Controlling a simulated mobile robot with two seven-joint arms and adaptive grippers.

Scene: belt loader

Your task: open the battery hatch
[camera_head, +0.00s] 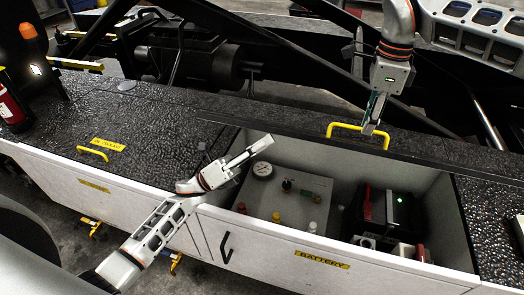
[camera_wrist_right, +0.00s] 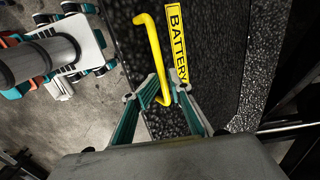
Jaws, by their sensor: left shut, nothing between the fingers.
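The battery hatch lid (camera_head: 420,160) is a black textured panel, raised away from the compartment, which stands uncovered. Its yellow handle (camera_head: 358,132) shows at the lid; in the right wrist view the handle (camera_wrist_right: 154,50) runs beside a yellow BATTERY label (camera_wrist_right: 177,45). My right gripper (camera_head: 374,122) is at the handle's right part. In the right wrist view my right gripper (camera_wrist_right: 170,86) has its fingers apart, with the handle's near end between them; contact is unclear.
The white-walled compartment (camera_head: 440,215) holds a panel with a gauge (camera_head: 262,170) and a dark box with a green light (camera_head: 398,200). A second yellow handle (camera_head: 92,153) is on the left deck. A fire extinguisher (camera_head: 12,108) stands far left. Dark beams cross behind.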

